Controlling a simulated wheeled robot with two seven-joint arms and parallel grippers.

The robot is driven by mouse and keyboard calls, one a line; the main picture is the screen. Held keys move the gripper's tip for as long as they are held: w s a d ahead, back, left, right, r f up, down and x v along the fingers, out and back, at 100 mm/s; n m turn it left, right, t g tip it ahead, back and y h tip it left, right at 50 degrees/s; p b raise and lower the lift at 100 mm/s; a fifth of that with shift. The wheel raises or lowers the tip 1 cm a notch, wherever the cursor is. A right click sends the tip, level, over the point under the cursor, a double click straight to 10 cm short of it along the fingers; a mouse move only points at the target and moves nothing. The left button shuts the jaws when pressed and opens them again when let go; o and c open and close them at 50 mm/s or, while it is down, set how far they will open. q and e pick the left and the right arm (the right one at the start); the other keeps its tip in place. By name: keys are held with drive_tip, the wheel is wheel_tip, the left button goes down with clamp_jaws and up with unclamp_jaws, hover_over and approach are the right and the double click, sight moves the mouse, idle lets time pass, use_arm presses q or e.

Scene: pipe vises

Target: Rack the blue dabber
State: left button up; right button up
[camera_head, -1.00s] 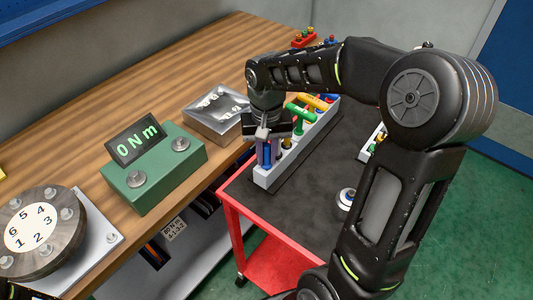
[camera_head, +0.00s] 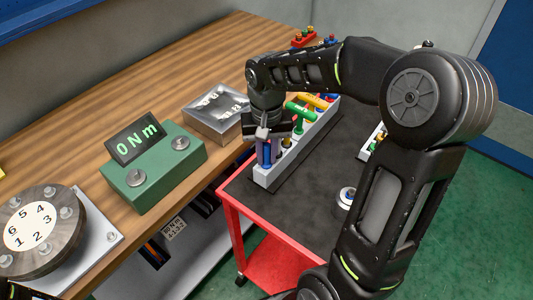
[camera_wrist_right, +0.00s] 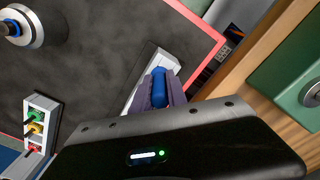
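The blue dabber (camera_head: 267,153) is upright at the near end of the long grey rack (camera_head: 292,165). My right gripper (camera_head: 266,148) points down over that end, with its fingers on either side of the dabber. In the right wrist view the blue dabber (camera_wrist_right: 159,87) sits between the purple-grey fingers (camera_wrist_right: 161,92), which look closed on it. Its lower end is hidden, so I cannot tell how deep it sits in the rack.
Green (camera_head: 301,113) and yellow tools stand further along the rack. The dark cart top (camera_head: 300,215) has a red rim, and a round white-and-blue item (camera_head: 346,197) lies on it. A small rack (camera_head: 374,142) is at right. The wooden bench holds a green torque display (camera_head: 150,175).

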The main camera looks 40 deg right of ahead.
drive_tip(key=o, duration=0.5)
drive_tip(key=shift+f, duration=0.15)
wheel_tip(320, 180, up, 8)
drive_tip(key=shift+f, duration=0.1)
idle(1.0)
